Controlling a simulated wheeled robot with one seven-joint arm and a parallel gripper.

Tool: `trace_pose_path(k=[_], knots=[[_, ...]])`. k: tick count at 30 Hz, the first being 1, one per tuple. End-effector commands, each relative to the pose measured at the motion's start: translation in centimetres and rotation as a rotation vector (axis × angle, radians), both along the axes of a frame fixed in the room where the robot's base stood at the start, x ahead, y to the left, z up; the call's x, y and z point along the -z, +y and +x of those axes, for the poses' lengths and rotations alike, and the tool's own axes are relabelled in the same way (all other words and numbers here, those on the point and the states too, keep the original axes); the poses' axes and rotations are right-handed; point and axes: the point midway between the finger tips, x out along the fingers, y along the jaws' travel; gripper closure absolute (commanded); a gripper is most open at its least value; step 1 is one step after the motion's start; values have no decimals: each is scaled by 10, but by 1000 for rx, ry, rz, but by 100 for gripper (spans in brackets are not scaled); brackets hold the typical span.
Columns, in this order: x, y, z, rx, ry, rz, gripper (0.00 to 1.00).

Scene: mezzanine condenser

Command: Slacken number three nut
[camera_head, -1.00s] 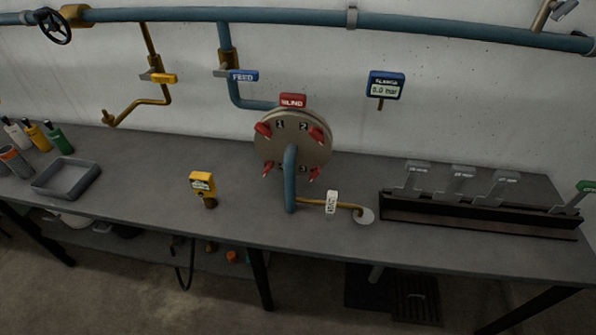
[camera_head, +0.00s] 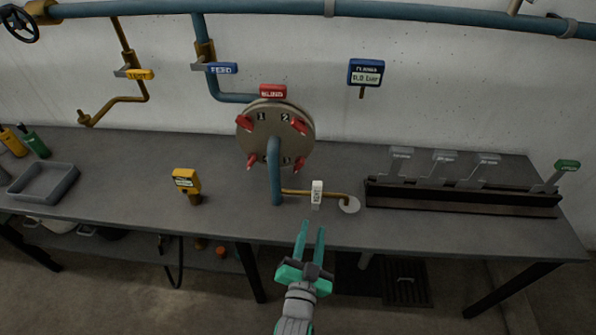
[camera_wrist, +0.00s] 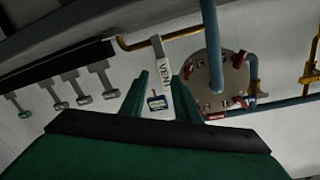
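A round grey flange plate (camera_head: 283,128) stands upright at the wall end of the bench and bears several red nuts. Numerals 1 and 2 show on its upper half. A numeral beside the lower right nut (camera_head: 299,163) looks like a 3 but is blurred. The lower left nut (camera_head: 252,160) stands left of the blue pipe, which hides part of the plate. In the wrist view the plate (camera_wrist: 203,76) appears turned over, right of the fingers. My gripper (camera_head: 311,230) is open and empty, in front of the bench, apart from the nuts.
A white-tagged vent handle (camera_head: 317,194) on a brass pipe stands between my gripper and the plate. A yellow device (camera_head: 187,182) stands left, a grey tray (camera_head: 43,183) farther left. A lever rack (camera_head: 465,197) fills the right. A blue gauge (camera_head: 366,74) is on the wall.

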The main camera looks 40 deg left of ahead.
Motion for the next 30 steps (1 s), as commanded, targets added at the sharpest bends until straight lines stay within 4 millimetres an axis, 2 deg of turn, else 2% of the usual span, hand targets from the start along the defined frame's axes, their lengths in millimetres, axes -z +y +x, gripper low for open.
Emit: trace_pose_path(k=[1, 3, 6, 9, 17, 30], knots=[[-13, 19, 8, -22, -7, 24, 71], [-25, 39, 16, -43, -5, 51, 71], [-38, 61, 23, -65, 0, 79, 71], [-47, 74, 27, -79, 4, 98, 71], [-52, 88, 39, -86, 8, 108, 71], [-52, 123, 96, -85, 7, 107, 71]])
